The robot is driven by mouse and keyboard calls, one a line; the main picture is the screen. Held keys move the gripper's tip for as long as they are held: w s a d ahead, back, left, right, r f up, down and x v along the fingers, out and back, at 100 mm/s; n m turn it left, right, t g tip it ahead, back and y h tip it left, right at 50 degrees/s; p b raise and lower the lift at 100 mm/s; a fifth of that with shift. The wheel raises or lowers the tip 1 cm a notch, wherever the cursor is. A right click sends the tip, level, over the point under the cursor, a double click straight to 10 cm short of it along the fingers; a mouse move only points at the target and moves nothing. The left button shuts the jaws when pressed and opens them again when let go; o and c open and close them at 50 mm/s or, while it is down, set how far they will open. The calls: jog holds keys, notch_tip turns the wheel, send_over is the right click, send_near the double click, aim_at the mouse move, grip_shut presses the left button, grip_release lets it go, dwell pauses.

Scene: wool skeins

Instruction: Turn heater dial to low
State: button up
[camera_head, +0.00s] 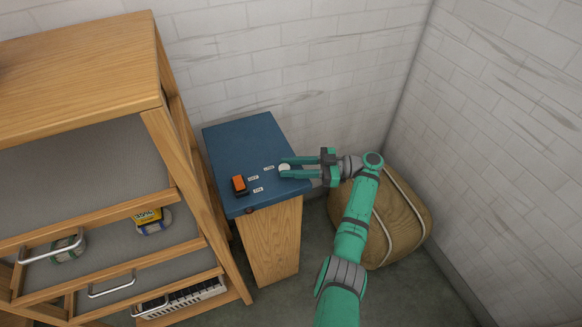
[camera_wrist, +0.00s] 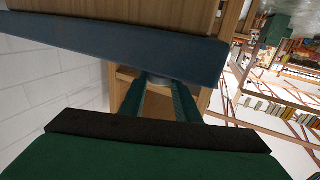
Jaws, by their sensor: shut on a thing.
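The heater dial (camera_head: 285,169) is a small round pale knob on the blue top (camera_head: 236,134) of a wooden pedestal. My gripper (camera_head: 285,167) reaches it from the right, with its two green fingers shut on the dial, one on either side. Small white labels (camera_head: 269,168) sit on the blue top left of the dial; their words are too small to read. In the wrist view the fingers (camera_wrist: 160,90) extend to the blue top's edge, with a grey part of the dial (camera_wrist: 160,79) between them. Where the dial points cannot be made out.
An orange and black switch (camera_head: 239,184) stands on the blue top's left side. A wooden shelf unit (camera_head: 160,130) with wire handles is close on the left. A round tan pouf (camera_head: 405,222) lies below my arm. White brick walls close the back and right.

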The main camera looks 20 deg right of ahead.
jog(key=shift+f, duration=0.1)
jog(key=o, duration=1)
jog(key=shift+o, duration=0.2)
jog(key=shift+d, duration=0.1)
jog(key=v, duration=1)
jog(key=shift+d, duration=0.3)
jog(key=shift+s, duration=0.15)
